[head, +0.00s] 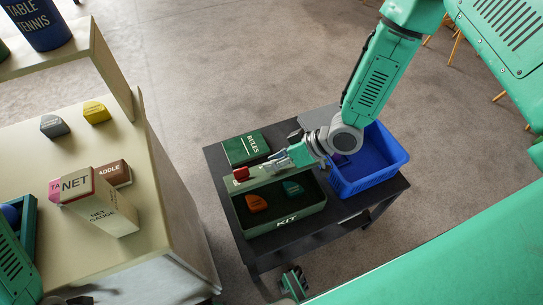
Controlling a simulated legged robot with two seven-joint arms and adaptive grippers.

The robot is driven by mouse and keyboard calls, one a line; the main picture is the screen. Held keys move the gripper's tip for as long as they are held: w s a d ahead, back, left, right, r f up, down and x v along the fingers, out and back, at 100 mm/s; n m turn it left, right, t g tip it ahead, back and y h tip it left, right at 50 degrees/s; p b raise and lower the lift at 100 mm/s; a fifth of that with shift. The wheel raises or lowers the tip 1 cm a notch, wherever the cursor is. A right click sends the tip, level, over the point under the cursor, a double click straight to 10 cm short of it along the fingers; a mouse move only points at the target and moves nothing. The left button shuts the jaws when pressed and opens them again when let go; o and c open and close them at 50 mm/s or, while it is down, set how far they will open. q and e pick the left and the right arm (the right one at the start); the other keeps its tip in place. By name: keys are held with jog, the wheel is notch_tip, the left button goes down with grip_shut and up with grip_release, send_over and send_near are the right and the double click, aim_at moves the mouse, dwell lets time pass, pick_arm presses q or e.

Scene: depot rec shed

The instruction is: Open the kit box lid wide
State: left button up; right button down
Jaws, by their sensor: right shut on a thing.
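The green kit box (289,220), marked KIT, stands on a dark low table. Its top is open to view, and an orange block (257,203) and a teal block (293,188) lie inside. A pale green panel, seemingly the lid (256,182), stands raised along the box's far side. A small red piece (241,174) sits at its left end. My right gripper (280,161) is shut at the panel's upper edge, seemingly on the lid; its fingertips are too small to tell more. Only part of my left arm shows at the left edge, without a clear gripper.
A green RULES book (246,148) lies behind the box. A blue basket (371,178) stands close to its right. The dark table (230,213) has little free room. A pale cabinet (150,210) at left bears NET and PADDLE blocks; a gap separates it from the table.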

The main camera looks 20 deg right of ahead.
jog(key=w+r+p, duration=0.1)
jog(key=w+r, duration=0.1)
jog(key=w, duration=0.4)
jog(key=shift+w+a, duration=0.15)
jog(key=shift+w, duration=0.25)
jog(key=shift+s, duration=0.2)
dwell(0.6)
